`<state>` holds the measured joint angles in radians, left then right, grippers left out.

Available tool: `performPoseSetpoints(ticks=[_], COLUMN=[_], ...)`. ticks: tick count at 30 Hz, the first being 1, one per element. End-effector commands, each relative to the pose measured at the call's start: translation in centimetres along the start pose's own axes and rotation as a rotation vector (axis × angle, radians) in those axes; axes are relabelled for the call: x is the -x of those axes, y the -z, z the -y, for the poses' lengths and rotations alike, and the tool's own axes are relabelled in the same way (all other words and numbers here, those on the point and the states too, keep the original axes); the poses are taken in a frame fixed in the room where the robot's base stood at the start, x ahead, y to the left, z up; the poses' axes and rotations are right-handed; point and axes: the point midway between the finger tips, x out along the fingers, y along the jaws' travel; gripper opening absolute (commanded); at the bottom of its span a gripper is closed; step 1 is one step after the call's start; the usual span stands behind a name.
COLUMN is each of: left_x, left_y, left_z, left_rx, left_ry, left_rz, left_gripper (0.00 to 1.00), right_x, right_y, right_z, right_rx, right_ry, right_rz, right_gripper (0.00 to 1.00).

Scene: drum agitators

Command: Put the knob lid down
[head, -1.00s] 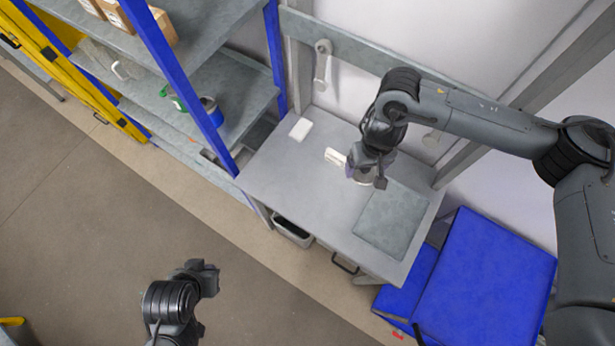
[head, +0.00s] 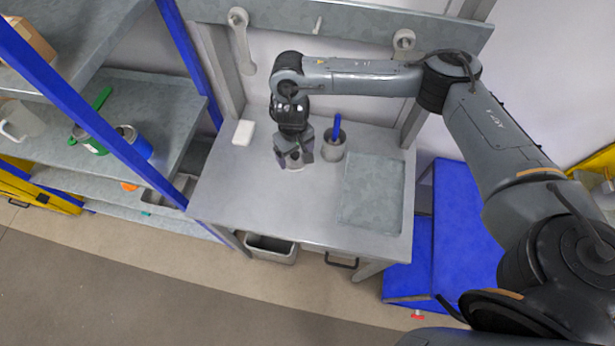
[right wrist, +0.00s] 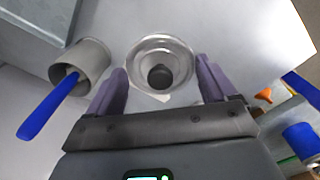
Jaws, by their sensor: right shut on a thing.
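The knob lid (right wrist: 160,62) is a round, shiny metal disc with a black knob in its middle. In the right wrist view it sits between the fingers of my right gripper (right wrist: 162,85), which is shut on it. In the head view my right gripper (head: 296,160) points down over the grey workbench (head: 255,200), with the pale lid edge (head: 295,167) showing under its fingertips. I cannot tell whether the lid touches the bench. My left gripper is not in view.
A grey cup (head: 333,149) with a blue-handled tool stands just right of my right gripper. A grey square plate (head: 372,192) lies on the bench's right side. A white block (head: 243,132) lies at the back left. The front left of the bench is clear.

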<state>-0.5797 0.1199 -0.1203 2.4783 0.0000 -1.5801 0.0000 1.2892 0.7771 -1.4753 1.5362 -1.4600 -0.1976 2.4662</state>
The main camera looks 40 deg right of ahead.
Motion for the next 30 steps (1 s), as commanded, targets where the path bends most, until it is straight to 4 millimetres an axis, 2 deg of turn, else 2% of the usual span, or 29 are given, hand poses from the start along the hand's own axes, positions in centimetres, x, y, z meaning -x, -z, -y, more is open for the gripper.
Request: performPoseSetpoints(ticks=[1,5,13,16,23,30], left_x=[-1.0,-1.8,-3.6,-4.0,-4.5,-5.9], left_y=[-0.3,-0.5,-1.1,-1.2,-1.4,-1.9], left_z=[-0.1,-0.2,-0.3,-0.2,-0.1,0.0], left_rx=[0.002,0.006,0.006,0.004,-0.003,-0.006], left_ry=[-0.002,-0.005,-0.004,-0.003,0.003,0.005], left_rz=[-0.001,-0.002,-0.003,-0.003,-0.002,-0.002], left_gripper=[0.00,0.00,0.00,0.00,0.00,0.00], right_x=[-1.1,-2.3,-6.6,-7.7,-8.8,-11.7], right_y=[0.1,0.2,0.2,0.3,0.3,0.2], right_z=[-0.2,-0.6,-0.7,-0.7,-0.7,-0.6], right_rx=[-0.007,-0.016,-0.019,-0.020,-0.018,-0.019], right_ry=[0.000,0.000,0.001,0.000,0.000,0.000], right_rz=[0.000,0.003,0.005,0.003,0.002,0.003], right_gripper=[0.56,0.56,0.56,0.56,0.56,0.56])
